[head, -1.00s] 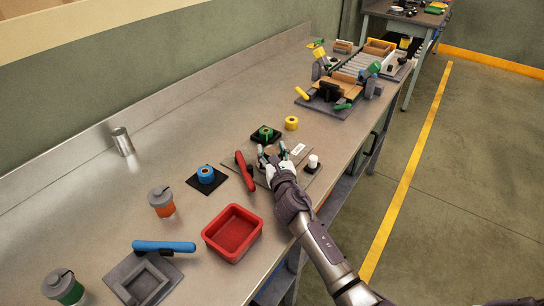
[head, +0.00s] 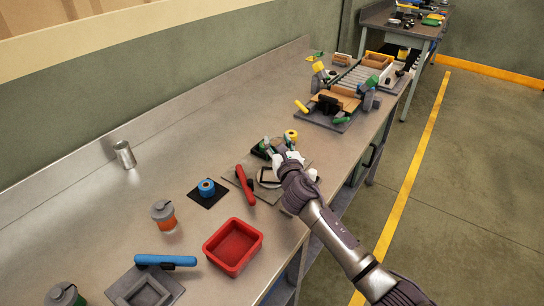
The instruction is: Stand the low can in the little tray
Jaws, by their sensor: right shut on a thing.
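My right gripper (head: 277,147) is at the green ring-shaped roll's black pad (head: 257,151), with its arm coming from the lower right. It is shut on what looks like the green roll, mostly hidden by the fingers and hand. A small red tray (head: 233,246) is empty near the front edge. A grey square tray-like fixture (head: 145,288) lies at the lower left. I cannot tell which pieces are the low can and little tray. My left gripper is not in view.
A blue roll (head: 206,187) sits on a black pad. A red-handled tool (head: 246,185) lies beside the gripper, a yellow roll (head: 291,134) beyond it. An orange jar (head: 164,215) and blue-handled tool (head: 165,261) are at left. The back middle of the bench is clear.

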